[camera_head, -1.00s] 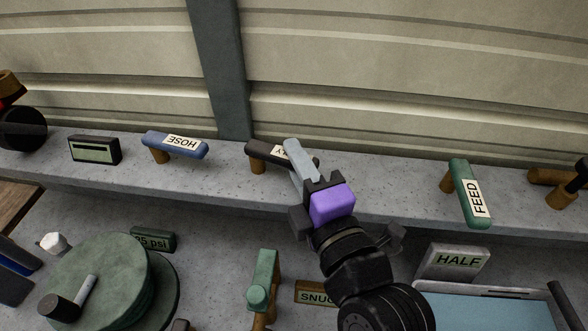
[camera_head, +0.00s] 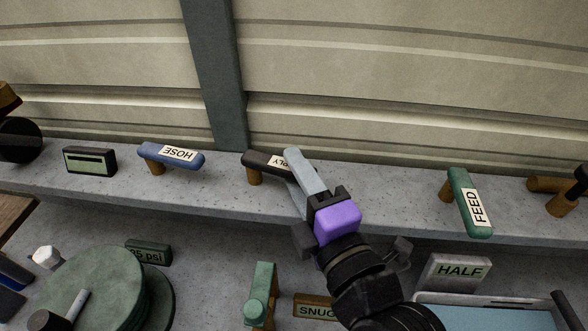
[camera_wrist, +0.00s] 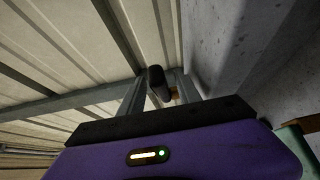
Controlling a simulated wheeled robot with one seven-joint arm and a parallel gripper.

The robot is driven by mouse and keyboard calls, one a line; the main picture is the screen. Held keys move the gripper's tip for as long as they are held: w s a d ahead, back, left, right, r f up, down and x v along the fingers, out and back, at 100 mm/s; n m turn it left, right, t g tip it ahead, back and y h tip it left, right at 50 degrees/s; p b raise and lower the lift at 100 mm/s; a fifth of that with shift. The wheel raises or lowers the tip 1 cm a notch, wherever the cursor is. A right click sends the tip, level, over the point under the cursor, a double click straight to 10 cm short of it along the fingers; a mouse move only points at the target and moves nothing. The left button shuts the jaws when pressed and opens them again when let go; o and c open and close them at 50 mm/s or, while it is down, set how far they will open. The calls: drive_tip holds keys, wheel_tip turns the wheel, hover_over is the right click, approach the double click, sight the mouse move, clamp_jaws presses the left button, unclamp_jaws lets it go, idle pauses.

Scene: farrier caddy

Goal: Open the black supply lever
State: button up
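The black supply lever (camera_head: 262,160) sits on the grey ledge on a brass post, pointing right in the head view. Its white label is partly covered and shows "PLY". My gripper (camera_head: 297,172) reaches up to the lever's right part, its pale fingers crossing it. The lever's far end is largely hidden by the fingers. In the wrist view the black lever (camera_wrist: 156,80) shows end-on between the two fingertips (camera_wrist: 160,92), with some gap visible. The fingers look apart, around the lever; firm contact is not visible.
A blue HOSE lever (camera_head: 171,154) stands to the left and a green FEED lever (camera_head: 469,203) to the right on the same ledge (camera_head: 390,195). A ribbed wall rises behind. Below are a green round body (camera_head: 95,290) and a HALF sign (camera_head: 458,271).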

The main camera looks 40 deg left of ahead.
drive_tip(key=b+v, duration=0.1)
drive_tip(key=v, duration=0.5)
drive_tip(key=shift+s+d, duration=0.2)
drive_tip(key=shift+d, duration=0.1)
